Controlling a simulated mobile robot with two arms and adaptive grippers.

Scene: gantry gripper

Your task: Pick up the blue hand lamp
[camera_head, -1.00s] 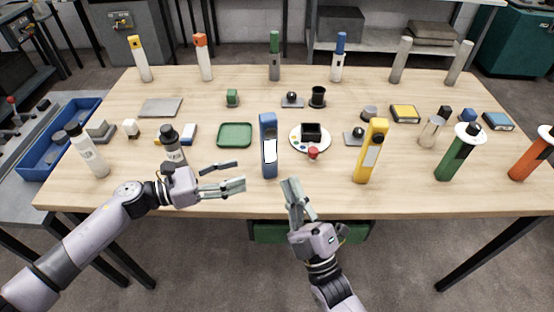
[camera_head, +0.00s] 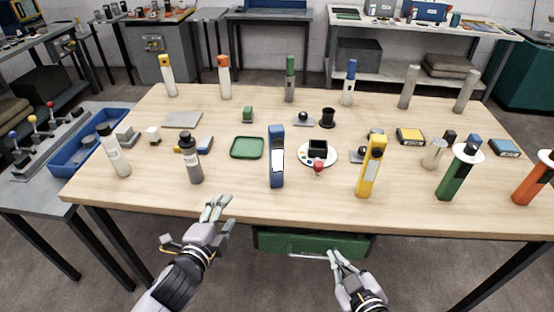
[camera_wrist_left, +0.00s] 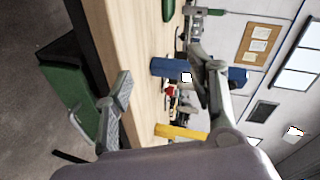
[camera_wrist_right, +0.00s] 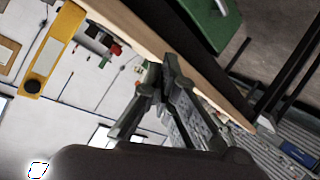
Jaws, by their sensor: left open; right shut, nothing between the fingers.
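The blue hand lamp (camera_head: 277,158), with a white front panel, stands upright near the middle of the table's front edge. In the left wrist view the blue lamp (camera_wrist_left: 165,68) shows between the two fingers but beyond them. My left gripper (camera_head: 215,208) is open and empty at the table's front edge, left of the lamp and apart from it. My right gripper (camera_head: 340,262) is shut and empty, lower right of the lamp and in front of the table edge. Its fingertips (camera_wrist_right: 160,68) are close together in the right wrist view.
A yellow hand lamp (camera_head: 371,168) stands right of the blue one. A green tray (camera_head: 247,148) and a dark grey bottle (camera_head: 191,160) are to the left. A green drawer (camera_head: 310,245) sits under the table.

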